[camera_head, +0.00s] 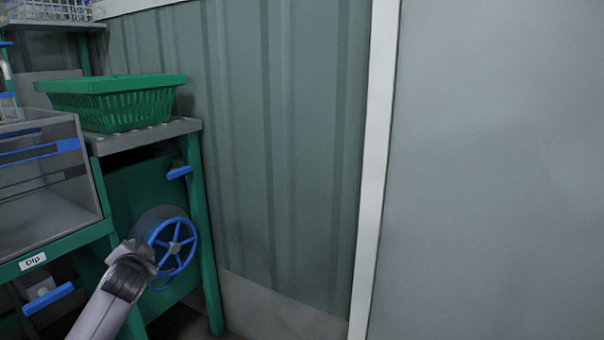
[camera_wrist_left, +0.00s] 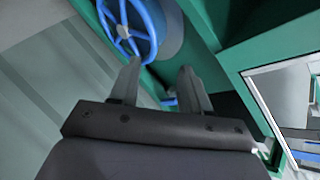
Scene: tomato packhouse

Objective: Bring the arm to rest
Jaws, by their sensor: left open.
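My left arm comes in from the bottom left in the head view. Its gripper (camera_head: 141,256) is in front of a blue spoked wheel (camera_head: 172,247) on the green bench. In the left wrist view the two fingers of the gripper (camera_wrist_left: 160,78) stand apart with nothing between them. The blue wheel (camera_wrist_left: 130,30) shows just beyond the left finger; I cannot tell whether they touch. My right gripper is not in view.
A green basket (camera_head: 115,103) stands on the grey-topped green bench (camera_head: 150,137). A clear-sided bin (camera_head: 48,170) above a "Dip" label (camera_head: 33,260) is at left. A ribbed wall (camera_head: 285,130) and a plain pale panel (camera_head: 490,170) fill the right.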

